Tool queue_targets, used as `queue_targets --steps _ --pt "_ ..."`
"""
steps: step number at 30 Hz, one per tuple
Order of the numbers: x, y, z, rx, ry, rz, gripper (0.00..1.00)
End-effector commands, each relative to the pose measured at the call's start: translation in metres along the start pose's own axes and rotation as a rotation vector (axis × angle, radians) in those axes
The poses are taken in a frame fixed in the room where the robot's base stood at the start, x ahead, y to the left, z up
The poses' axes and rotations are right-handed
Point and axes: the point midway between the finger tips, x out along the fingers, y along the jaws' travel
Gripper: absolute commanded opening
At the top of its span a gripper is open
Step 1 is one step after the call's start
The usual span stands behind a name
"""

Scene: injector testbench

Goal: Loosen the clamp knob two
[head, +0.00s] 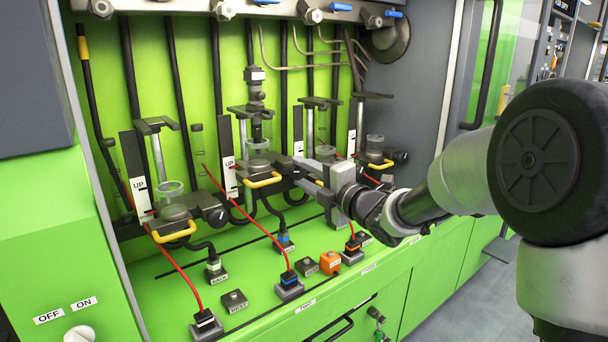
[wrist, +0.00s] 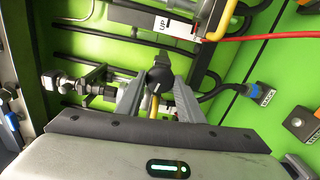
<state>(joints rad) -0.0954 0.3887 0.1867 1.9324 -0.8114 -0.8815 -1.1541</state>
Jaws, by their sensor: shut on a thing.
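My gripper (head: 306,172) reaches in from the right to the middle clamp station in the head view. In the wrist view my gripper (wrist: 157,84) has its two grey fingers on either side of a dark round clamp knob (wrist: 158,76), shut on it. The knob has a small light mark on its face. In the head view the fingers mostly hide this knob. The middle station has a yellow handle (head: 262,181) and a clear cylinder (head: 257,146) just left of my gripper. An injector (head: 256,98) stands upright above that cylinder.
A left station with a yellow handle (head: 173,232) and a right station with a yellow handle (head: 381,164) flank the middle one. Red cables and connector blocks (head: 289,286) lie below. An orange button box (head: 330,263) sits on the green bench front.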

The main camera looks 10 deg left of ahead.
Motion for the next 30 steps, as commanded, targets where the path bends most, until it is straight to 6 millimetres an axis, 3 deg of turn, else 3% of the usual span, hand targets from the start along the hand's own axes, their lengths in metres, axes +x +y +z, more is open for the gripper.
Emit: queue_targets --steps 15,16,17,26,30 --pt "0.0 0.001 0.0 -0.018 0.0 0.002 0.12" --pt "0.0 0.001 0.0 -0.018 0.0 0.002 0.39" --pt "0.0 0.001 0.0 -0.017 0.0 0.002 0.42" --pt "-0.001 0.001 0.0 -0.017 0.0 0.001 0.42" --pt "-0.012 0.001 0.001 -0.017 -0.002 -0.001 0.42"
